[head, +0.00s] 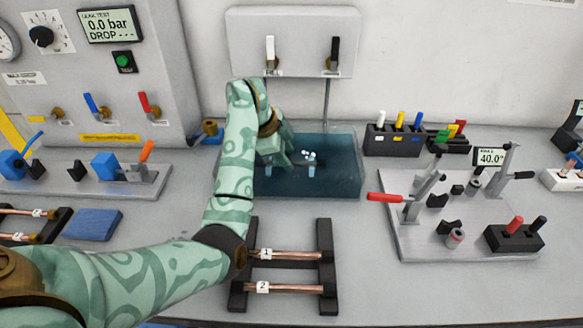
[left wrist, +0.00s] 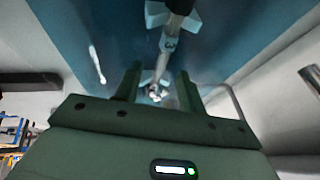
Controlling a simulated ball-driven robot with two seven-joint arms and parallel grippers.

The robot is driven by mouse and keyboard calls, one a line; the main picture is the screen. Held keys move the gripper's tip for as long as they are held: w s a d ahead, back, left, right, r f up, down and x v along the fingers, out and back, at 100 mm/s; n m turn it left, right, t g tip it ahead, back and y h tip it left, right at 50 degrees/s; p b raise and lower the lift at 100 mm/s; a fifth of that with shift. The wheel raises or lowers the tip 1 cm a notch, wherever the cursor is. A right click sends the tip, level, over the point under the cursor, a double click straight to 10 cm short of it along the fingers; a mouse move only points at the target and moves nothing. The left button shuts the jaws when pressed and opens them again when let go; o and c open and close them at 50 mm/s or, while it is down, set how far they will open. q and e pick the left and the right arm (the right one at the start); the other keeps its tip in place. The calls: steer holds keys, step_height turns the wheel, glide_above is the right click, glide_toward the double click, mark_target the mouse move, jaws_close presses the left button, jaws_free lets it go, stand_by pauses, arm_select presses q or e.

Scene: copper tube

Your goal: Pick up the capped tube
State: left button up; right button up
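My left gripper (head: 287,160) is over the tank in the head view. In the left wrist view its two fingers (left wrist: 158,88) stand apart, with the tube's line running between them and a gap on each side. In the head view the gripper hides most of the tube; only small pale bits (head: 311,158) show beside it. My right gripper is not in view.
A black rack (head: 325,240) holds copper tubes 1 (head: 292,254) and 2 (head: 295,288) in front of the tank. A clamp fixture (head: 420,240) with a red handle stands at right. A leak-test panel (head: 140,85) stands at back left. Two valves hang above the tank.

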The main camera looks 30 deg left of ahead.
arm_select(q)
steer(key=shift+x, duration=1.2)
steer(key=shift+r, duration=0.15)
jaws_close()
